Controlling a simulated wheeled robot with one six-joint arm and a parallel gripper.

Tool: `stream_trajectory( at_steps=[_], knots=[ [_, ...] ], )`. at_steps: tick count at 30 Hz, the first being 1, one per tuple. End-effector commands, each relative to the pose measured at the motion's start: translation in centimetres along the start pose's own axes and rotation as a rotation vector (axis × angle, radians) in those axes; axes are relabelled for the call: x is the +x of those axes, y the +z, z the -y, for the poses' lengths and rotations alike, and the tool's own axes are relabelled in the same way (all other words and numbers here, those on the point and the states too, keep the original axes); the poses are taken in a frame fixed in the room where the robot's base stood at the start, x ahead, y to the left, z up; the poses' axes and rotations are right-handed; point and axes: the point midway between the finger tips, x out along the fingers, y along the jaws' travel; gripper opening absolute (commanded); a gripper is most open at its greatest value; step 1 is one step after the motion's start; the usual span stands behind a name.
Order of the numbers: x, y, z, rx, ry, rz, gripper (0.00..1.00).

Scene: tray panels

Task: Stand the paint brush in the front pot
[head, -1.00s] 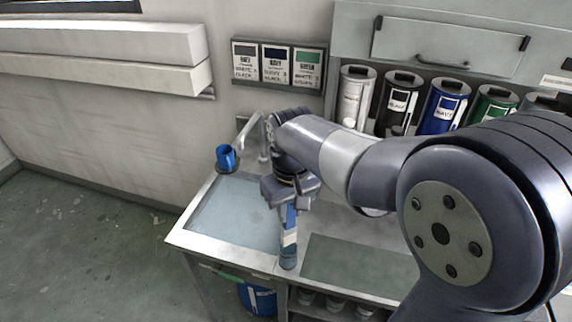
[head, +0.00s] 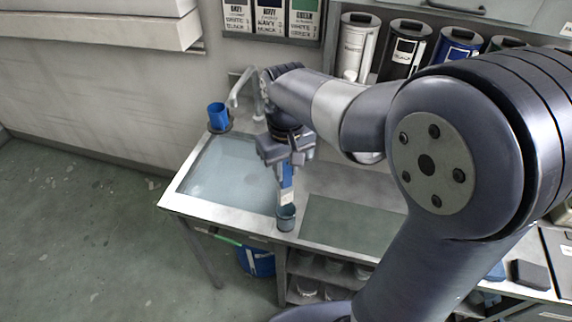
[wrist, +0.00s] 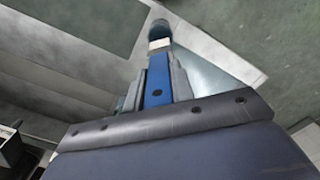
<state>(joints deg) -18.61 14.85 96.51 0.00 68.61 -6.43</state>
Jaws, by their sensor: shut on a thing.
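My gripper (head: 286,166) is shut on the paint brush (head: 287,184), which has a blue handle and a white band and hangs about upright. The front pot (head: 286,219), small and blue-grey, stands on the bench's front strip directly under the gripper. The brush's lower end is at the pot's mouth; its bristles are hidden, and I cannot tell how deep it sits. The wrist view shows the blue handle (wrist: 157,80) between the fingers, with the white band beyond it. A bright blue pot (head: 218,116) stands on a dark round base at the bench's back left.
A pale blue-grey panel (head: 226,172) lies left of the front pot and a grey-green panel (head: 350,232) lies right of it. A tap (head: 241,87) rises behind. Several paint cans (head: 405,50) line the back. A blue bucket (head: 257,260) is below the bench.

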Motion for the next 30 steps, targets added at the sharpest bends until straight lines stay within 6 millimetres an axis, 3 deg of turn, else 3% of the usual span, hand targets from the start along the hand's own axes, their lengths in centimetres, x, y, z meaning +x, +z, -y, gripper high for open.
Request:
stream_trajectory(
  at_steps=[21,30],
  knots=[
    [6.1,0.0,0.0,0.0,0.0,0.001,0.01],
    [7.8,0.0,0.0,0.0,0.0,0.0,0.01]
  ],
)
